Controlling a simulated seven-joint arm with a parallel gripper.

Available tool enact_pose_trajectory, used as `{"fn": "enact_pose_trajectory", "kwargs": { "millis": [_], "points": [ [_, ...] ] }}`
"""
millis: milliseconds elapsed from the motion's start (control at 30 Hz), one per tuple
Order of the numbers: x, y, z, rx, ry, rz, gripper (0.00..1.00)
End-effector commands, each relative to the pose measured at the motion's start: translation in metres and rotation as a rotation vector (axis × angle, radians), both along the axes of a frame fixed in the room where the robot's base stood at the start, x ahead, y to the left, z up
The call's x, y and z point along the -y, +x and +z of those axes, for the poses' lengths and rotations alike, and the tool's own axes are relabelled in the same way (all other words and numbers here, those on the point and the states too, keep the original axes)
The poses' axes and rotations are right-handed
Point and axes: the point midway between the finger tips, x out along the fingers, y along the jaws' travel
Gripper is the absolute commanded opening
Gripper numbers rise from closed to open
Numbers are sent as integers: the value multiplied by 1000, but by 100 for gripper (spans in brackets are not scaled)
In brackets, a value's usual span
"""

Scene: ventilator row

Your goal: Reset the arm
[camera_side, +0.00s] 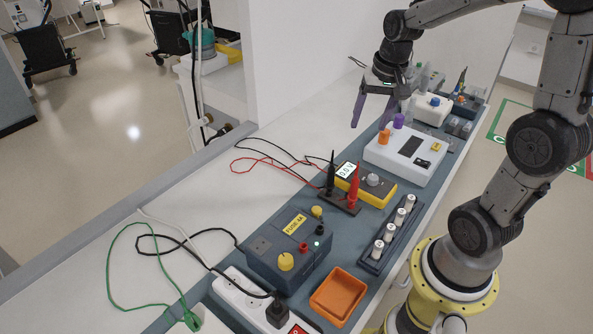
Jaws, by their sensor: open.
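My gripper (371,116) hangs at the upper middle of the side view, fingers pointing down and spread apart, with nothing visible between them. It is at the far part of the bench, near a white device (405,150) with an orange and a purple knob. From this angle I cannot tell its exact height above the bench. My arm reaches over from the right side of the picture.
A yellow multimeter (375,192) with red and black probes stands mid-bench. Nearer are a grey fuse box (288,250), a rack of white cylinders (389,235), an orange tray (338,296) and a power strip (245,299). Loose cables lie on the left. A white wall stands behind.

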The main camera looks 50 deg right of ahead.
Motion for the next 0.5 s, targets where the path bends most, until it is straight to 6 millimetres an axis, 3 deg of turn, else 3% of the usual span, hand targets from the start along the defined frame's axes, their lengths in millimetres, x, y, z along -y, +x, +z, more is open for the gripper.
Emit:
{"fn": "enact_pose_trajectory", "kwargs": {
  "millis": [33,200,333,500],
  "points": [
    [-23,-2,20,51,-28,75,69],
    [-84,-32,61,175,-99,313,69],
    [-118,-66,77,258,-150,502,69],
    [-140,-108,76,319,-206,702,69]
  ]
}}
